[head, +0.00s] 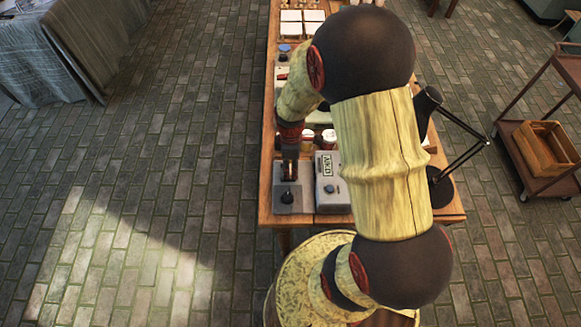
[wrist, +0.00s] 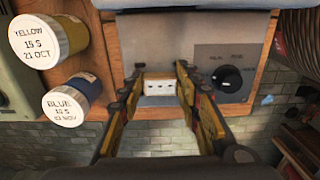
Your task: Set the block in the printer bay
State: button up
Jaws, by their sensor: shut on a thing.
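My gripper (wrist: 159,72) is shut on a small white block (wrist: 159,88) with several dark marks on its face, held between the two fingers. In the head view my gripper (head: 290,172) hangs over the grey printer (head: 294,203) with a black dial, at the table's near left corner. The printer's grey panel and dial (wrist: 228,77) show in the wrist view behind and right of the fingers. The block is hidden in the head view. The bay is not clearly visible, and I cannot tell whether the block touches the printer.
A pale grey box with a label (head: 331,184) stands right of the printer. Yellow (wrist: 50,35) and blue (wrist: 72,100) jars show at left in the wrist view. A black lamp (head: 440,187) stands at the table's right side. A round stool-like top (head: 300,262) is in front.

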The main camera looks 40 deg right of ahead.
jog(key=shift+f, duration=0.1)
jog(key=o, duration=1)
jog(key=s+a+r+m+t+p, duration=0.1)
jog(key=a+r+m+p, duration=0.15)
jog(key=r, duration=1.05)
jog(key=s+a+r+m+t+p, duration=0.1)
jog(key=a+r+m+t, duration=0.15)
jog(key=r, duration=1.05)
jog(key=s+a+r+m, duration=0.2)
jog(key=s+r, duration=0.1)
jog(key=s+a+r+m+t, duration=0.1)
jog(key=s+a+r+m, duration=0.1)
jog(key=s+r, duration=0.2)
jog(key=s+a+r+m+t, duration=0.1)
jog(key=s+a+r+m, duration=0.1)
jog(key=s+a+r, duration=0.1)
jog(key=shift+s+r, duration=0.15)
